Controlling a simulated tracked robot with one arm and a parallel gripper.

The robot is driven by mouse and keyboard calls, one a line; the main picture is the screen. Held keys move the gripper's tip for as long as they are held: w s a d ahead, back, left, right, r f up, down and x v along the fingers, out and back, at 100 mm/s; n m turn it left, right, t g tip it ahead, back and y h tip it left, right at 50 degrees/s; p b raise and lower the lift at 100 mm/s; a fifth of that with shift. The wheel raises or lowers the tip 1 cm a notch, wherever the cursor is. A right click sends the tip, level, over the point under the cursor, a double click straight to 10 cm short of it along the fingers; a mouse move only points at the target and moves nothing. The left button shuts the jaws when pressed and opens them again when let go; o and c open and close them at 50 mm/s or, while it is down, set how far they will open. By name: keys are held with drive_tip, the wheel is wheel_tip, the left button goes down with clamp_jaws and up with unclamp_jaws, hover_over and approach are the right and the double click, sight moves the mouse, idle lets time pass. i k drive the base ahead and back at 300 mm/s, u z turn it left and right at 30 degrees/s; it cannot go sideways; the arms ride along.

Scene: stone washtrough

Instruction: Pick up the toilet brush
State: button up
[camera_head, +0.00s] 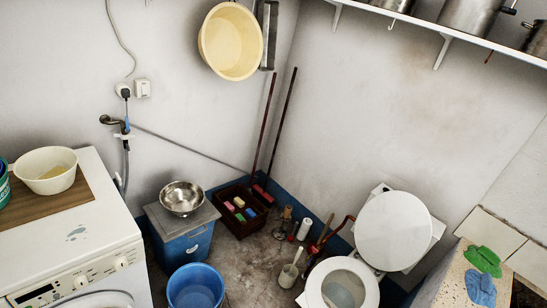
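What looks like the toilet brush (289,274) stands on the floor just left of the toilet, in the lower middle of the view. It is a whitish cup with a thin pale handle (298,255) that leans up to the right. The brush head is hidden, seemingly inside the cup. My gripper does not show in this view, so I cannot see its fingers or anything in them.
The toilet (343,285) has its lid (393,231) raised. A blue bucket (196,290), a blue box (184,240) with a metal bowl (181,197), and a dark crate (239,210) stand left. Bottles and tools crowd the wall behind. Bare floor (250,265) lies between bucket and brush.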

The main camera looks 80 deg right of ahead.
sight(289, 275)
drive_tip(key=z, duration=0.05)
drive_tip(key=i, duration=1.35)
drive_tip(key=z, duration=3.55)
drive_tip(key=i, duration=1.65)
drive_tip(key=u, duration=0.1)
